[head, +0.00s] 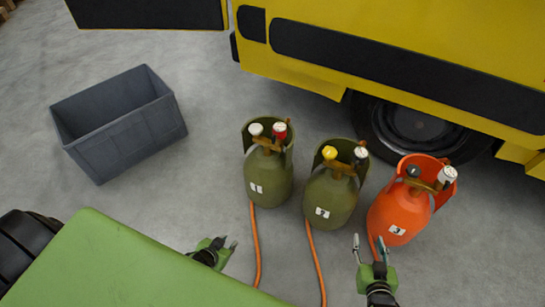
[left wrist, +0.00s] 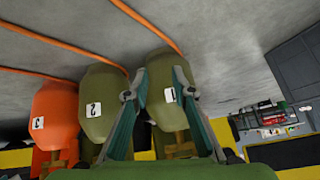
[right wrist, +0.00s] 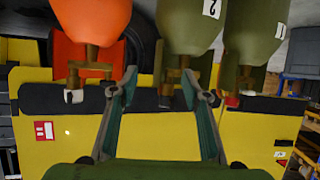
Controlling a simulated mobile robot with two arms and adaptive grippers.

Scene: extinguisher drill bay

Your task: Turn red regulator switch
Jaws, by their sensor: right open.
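The red switch (head: 280,131) sits on top of the left green cylinder, labelled 1 (head: 268,185), beside a white knob (head: 255,129). My left gripper (head: 226,243) is open and empty, in front of and left of cylinder 1. In the left wrist view, cylinder 1 (left wrist: 160,80) appears upside down between its fingers. My right gripper (head: 369,242) is open and empty, in front of the orange cylinder, away from the red switch.
A second green cylinder (head: 330,195) with a yellow knob and an orange cylinder (head: 398,215) labelled 3 stand to the right. Orange hoses (head: 256,250) run forward on the floor. A yellow vehicle (head: 400,45) stands behind. A grey crate (head: 125,140) is at left, with clear floor between.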

